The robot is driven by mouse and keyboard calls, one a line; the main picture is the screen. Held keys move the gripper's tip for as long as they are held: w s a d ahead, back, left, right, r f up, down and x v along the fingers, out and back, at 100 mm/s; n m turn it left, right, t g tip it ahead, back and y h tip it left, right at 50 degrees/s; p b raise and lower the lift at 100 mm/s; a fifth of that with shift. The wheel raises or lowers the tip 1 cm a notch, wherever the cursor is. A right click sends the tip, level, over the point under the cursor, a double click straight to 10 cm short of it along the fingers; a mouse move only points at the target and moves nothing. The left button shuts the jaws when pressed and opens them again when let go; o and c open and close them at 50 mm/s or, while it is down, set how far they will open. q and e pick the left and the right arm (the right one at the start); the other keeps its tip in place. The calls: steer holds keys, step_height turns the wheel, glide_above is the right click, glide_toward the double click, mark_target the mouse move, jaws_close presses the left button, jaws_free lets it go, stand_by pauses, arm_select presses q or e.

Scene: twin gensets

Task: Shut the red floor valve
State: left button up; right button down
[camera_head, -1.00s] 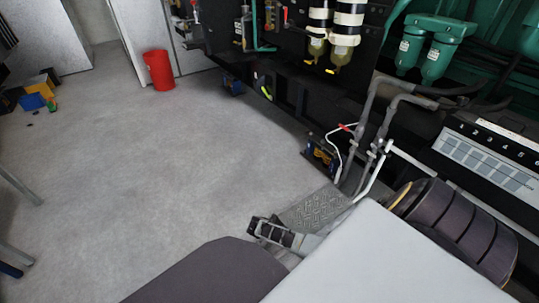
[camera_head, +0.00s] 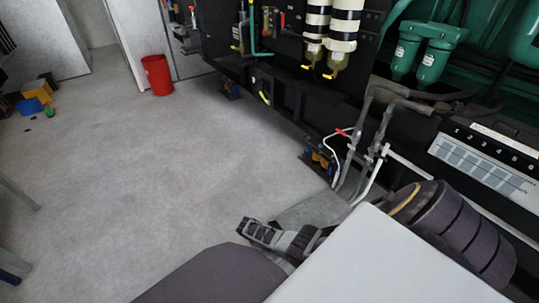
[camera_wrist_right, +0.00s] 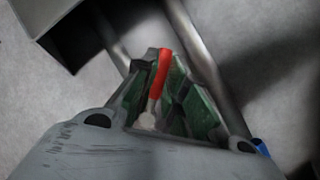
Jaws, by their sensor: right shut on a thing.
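The red lever (camera_wrist_right: 160,72) of the floor valve stands between the fingers of my right gripper (camera_wrist_right: 163,88) in the right wrist view. The gripper is shut on this lever. The fingers have green inner faces and lie on both sides of it. A pale fitting (camera_wrist_right: 147,120) shows at the lever's near end. The valve body is hidden. In the head view a grey and black jointed part of mine is low in the middle, over the floor. No fingertips or held lever are clear there.
Grey pipes (camera_wrist_right: 198,45) and a dark box-like edge (camera_wrist_right: 75,30) lie close by in the wrist view. In the head view, pipes (camera_head: 375,135) with another small red handle (camera_head: 344,131) rise beside the genset. A red bin (camera_head: 157,75) stands far back.

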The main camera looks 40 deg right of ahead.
steer(key=shift+s+a+m+g+y+b, duration=0.1)
steer(key=shift+a+m+g+y+b, duration=0.35)
steer(key=shift+m, duration=1)
steer(key=shift+s+a+m+g+y+b, duration=0.15)
steer(key=shift+a+m+g+y, duration=0.3)
steer(key=shift+a+m, duration=0.65)
steer(key=shift+s+a+m+g+y+b, duration=0.1)
steer(key=shift+a+m+g+y+b, duration=0.35)
steer(key=shift+m, duration=1.3)
steer(key=c, duration=1.5)
jaws_free()
steer(key=shift+o, duration=0.2)
steer(key=shift+w+r, duration=0.15)
steer(key=shift+w, duration=0.05)
steer(key=v, duration=1.1)
steer(key=shift+r, duration=0.35)
steer(key=shift+s+t, duration=0.25)
steer(key=shift+t, duration=0.1)
